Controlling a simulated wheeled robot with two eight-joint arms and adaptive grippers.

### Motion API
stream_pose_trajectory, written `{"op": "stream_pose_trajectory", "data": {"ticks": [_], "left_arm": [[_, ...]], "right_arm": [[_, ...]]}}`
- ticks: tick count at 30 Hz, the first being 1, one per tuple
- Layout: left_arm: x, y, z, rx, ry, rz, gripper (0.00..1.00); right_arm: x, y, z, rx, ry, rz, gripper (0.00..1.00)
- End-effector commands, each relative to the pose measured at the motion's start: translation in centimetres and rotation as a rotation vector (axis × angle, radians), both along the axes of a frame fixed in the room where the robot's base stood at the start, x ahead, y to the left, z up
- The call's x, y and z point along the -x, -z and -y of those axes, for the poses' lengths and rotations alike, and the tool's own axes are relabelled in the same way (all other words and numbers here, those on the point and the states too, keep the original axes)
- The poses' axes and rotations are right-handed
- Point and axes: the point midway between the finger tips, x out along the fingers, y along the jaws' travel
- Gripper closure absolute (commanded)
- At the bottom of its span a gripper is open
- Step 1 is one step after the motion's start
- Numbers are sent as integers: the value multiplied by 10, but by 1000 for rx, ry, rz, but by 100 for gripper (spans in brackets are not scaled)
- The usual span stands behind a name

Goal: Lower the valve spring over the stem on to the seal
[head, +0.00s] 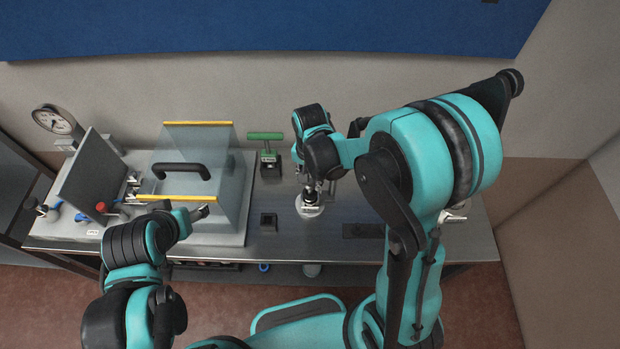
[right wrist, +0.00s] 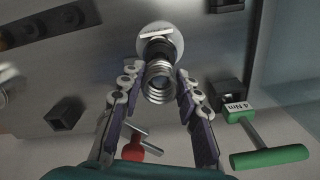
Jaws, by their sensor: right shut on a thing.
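The valve spring (right wrist: 160,82) is a silver coil between the fingers of my right gripper (right wrist: 160,88) in the right wrist view. My right gripper is shut on it. Past the spring a black cylindrical part (right wrist: 158,50) stands on a round white base (right wrist: 154,32). The spring overlaps the black part in this view, so I cannot tell whether it is around it or above it. The stem and seal cannot be made out. In the head view the white base (head: 309,209) lies below my right gripper. My left gripper (head: 201,212) is by the clear cover, its jaws unclear.
A clear cover (head: 205,160) with a black handle and yellow edges stands left. A green T-handle tool (head: 265,136) stands behind; its label reads 4 Nm in the wrist view. A small black block (head: 268,221) sits left of the base. A gauge (head: 53,119) stands far left.

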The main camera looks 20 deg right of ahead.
Motion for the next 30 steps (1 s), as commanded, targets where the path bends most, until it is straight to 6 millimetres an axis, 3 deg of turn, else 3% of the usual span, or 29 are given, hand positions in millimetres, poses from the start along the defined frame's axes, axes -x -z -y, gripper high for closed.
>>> {"op": "stream_pose_trajectory", "data": {"ticks": [30], "left_arm": [[0, 25, 0, 0, 0, 0, 38]], "right_arm": [[0, 27, 0, 0, 0, 0, 96]]}}
